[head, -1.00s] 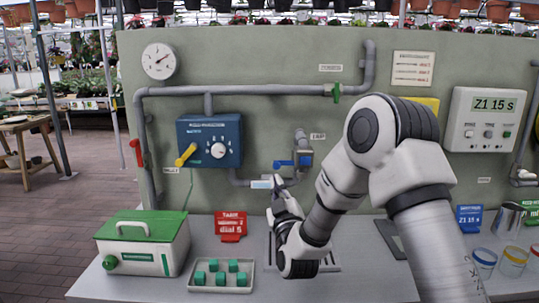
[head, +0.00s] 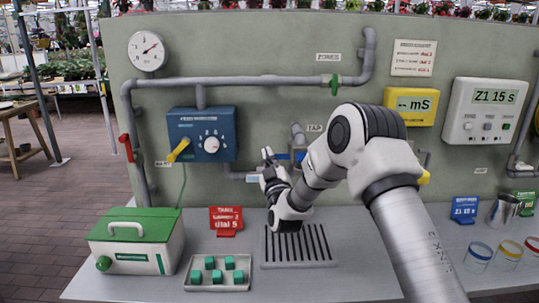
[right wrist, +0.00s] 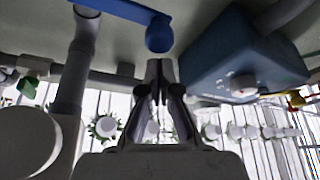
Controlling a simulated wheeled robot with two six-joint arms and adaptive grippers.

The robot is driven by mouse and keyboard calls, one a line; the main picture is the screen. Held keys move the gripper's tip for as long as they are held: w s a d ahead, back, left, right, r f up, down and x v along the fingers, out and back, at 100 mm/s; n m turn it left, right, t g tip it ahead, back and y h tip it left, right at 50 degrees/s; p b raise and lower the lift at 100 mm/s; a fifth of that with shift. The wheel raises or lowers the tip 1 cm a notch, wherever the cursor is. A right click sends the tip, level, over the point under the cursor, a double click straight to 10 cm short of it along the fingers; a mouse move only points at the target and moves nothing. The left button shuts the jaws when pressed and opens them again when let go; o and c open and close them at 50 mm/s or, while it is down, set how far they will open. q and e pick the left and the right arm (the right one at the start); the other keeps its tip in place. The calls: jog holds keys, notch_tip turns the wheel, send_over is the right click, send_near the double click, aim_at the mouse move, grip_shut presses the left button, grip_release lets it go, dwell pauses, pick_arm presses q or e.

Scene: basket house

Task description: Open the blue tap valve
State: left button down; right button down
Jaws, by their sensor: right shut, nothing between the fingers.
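The blue tap handle (head: 284,156) is on the grey pipe under the TAP label, partly hidden behind my right arm. In the right wrist view the blue lever (right wrist: 158,37) crosses the top of the picture, its rounded end close to the fingertips. My right gripper (head: 267,157) is shut and empty, at the handle's height, just left of its visible end. In the right wrist view its closed fingers (right wrist: 160,70) point up toward the lever; I cannot tell whether they touch it. My left gripper is not in view.
A blue box (head: 202,136) with a yellow lever and white dial is left of the tap. Below are a slotted drain grate (head: 298,262), a red card (head: 226,218), a tray of green cubes (head: 187,285) and a green-lidded box (head: 137,240).

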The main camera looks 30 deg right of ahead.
jog(key=shift+w+d+f, duration=0.1)
jog(key=shift+d+f, duration=0.05)
jog(key=shift+f, duration=0.3)
